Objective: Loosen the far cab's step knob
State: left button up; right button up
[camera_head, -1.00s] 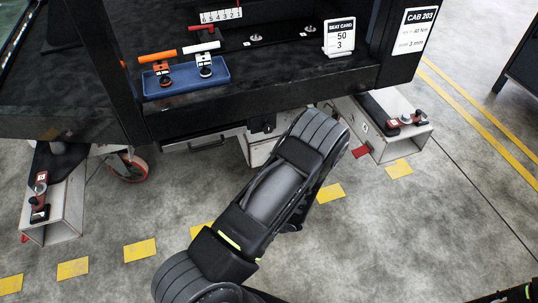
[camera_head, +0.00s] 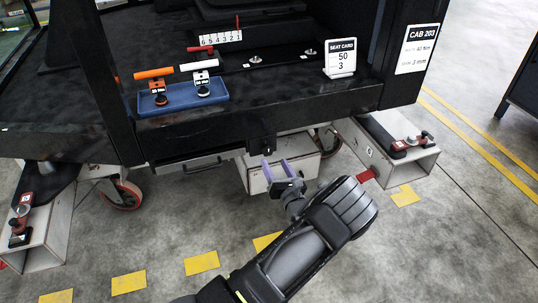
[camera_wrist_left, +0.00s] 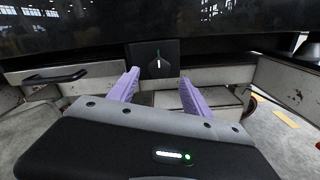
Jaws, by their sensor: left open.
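A black block with a dark knob (camera_head: 262,143) hangs under the front edge of the cab labelled CAB 203 (camera_head: 416,48). In the left wrist view the knob (camera_wrist_left: 158,65) is a dark square with a white mark, straight ahead and between the fingers in the picture. My left gripper (camera_head: 279,170) has purple fingers, open and empty, just below and in front of the knob, with a gap to it. In the left wrist view the gripper (camera_wrist_left: 157,86) points at the knob. My right gripper is not in view.
On the cab floor lie a blue tray (camera_head: 182,97) with an orange and a white handled tool, and a seat card (camera_head: 340,58). Grey beams with red-black clamps stand at left (camera_head: 40,235) and right (camera_head: 400,160). A drawer handle (camera_wrist_left: 55,76) is left of the knob.

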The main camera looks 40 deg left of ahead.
aim_at(269, 153)
pick_arm(q)
jog(key=b+x, duration=0.1)
jog(key=x, duration=0.5)
jog(key=shift+w+a, duration=0.1)
jog(key=shift+a, duration=0.15)
grip_shut()
dwell(0.3)
